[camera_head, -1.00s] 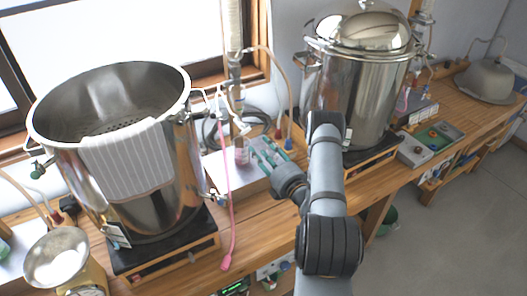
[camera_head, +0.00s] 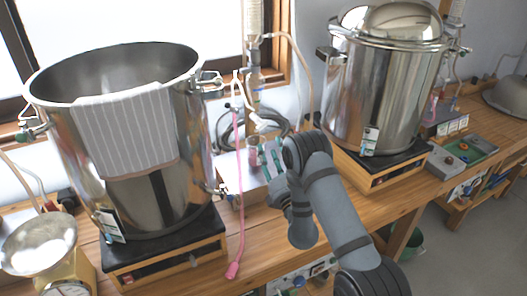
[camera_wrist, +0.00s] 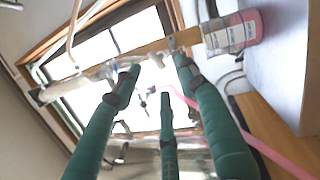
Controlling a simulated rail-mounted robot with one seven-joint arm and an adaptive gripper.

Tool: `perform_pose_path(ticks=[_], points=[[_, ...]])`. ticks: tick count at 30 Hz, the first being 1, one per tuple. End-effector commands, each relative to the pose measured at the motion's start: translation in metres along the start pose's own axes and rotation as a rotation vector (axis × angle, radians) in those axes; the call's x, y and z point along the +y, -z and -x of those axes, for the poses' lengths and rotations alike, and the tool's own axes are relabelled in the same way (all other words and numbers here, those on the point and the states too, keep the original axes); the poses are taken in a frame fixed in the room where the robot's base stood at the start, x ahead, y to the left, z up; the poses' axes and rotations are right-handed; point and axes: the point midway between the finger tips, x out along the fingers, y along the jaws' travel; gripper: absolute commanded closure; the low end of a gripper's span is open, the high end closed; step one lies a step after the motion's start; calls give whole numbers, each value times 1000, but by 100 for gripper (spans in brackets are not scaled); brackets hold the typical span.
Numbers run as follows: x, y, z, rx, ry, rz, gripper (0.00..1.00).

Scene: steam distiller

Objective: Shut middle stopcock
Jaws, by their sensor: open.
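My gripper (camera_head: 265,155) has green fingers and is open. In the head view it is beside the glass still column (camera_head: 254,85) between the two steel vessels, partly hidden by my arm. A small white fitting (camera_head: 262,122) sticks out from the lower column; I cannot tell whether it is the middle stopcock. The wrist view shows my gripper's (camera_wrist: 158,78) spread fingers, with nothing held. A clear glass tube (camera_wrist: 85,78) runs behind the fingertips. The stopcock handle's position is unclear.
An open steel vessel (camera_head: 75,140) with a striped cloth (camera_head: 125,135) stands left. A lidded steel vessel (camera_head: 385,95) stands right. A pink hose (camera_head: 240,200) hangs between them. A scale with a pan (camera_head: 38,245) is at lower left. The wooden bench (camera_head: 200,275) carries these.

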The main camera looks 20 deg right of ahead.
Motion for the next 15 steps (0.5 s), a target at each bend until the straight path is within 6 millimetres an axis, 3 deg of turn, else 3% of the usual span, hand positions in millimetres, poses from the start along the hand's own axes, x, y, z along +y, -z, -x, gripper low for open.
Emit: perform_pose_path(ticks=[1,7,15], points=[[-8,8,6,-18,-20,-12,58],[4,10,12,-67,-54,-38,58],[13,7,-7,-71,-55,-39,58]])
